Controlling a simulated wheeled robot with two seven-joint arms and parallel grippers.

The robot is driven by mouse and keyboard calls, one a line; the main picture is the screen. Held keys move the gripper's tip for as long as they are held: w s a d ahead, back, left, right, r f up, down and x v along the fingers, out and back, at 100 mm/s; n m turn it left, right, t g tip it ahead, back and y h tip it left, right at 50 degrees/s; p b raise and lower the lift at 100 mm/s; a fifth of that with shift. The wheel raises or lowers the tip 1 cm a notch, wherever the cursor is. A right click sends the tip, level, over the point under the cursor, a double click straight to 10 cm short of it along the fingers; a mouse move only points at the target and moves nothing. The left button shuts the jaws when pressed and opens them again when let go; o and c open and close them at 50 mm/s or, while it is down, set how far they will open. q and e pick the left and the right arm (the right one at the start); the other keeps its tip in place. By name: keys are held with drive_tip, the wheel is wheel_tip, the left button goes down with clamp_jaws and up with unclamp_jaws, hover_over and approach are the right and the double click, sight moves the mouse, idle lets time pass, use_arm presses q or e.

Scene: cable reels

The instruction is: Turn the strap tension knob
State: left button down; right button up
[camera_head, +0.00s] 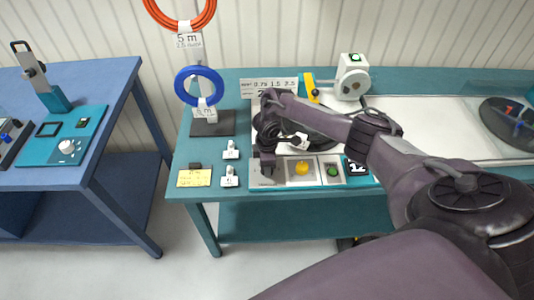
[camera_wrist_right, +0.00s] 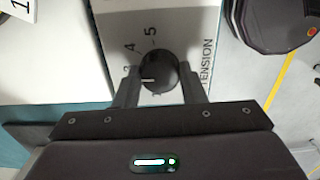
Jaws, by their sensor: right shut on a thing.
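The strap tension knob (camera_wrist_right: 158,66) is a round black knob with a white pointer line, set in a light panel marked TENSION. Numbers, including 4 and 5, run around it in the right wrist view, and the pointer is toward the left, close to a partly covered number. My right gripper (camera_wrist_right: 160,84) is shut on the knob, with one finger on each side. In the head view my right gripper (camera_head: 267,166) reaches down to the left end of the control panel (camera_head: 317,183) and hides the knob. My left gripper is not in view.
Right of the gripper on the panel are a yellow knob (camera_head: 302,168) and a green button (camera_head: 333,171). Small white tagged parts (camera_head: 230,150) and a yellow note (camera_head: 194,178) lie to its left. A stand holds a blue cable coil (camera_head: 199,72). A blue table (camera_head: 110,95) stands farther left.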

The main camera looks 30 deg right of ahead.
idle(0.3)
drive_tip(key=o, duration=1)
wheel_tip(320, 180, up, 8)
drive_tip(key=shift+f, duration=0.1)
idle(0.4)
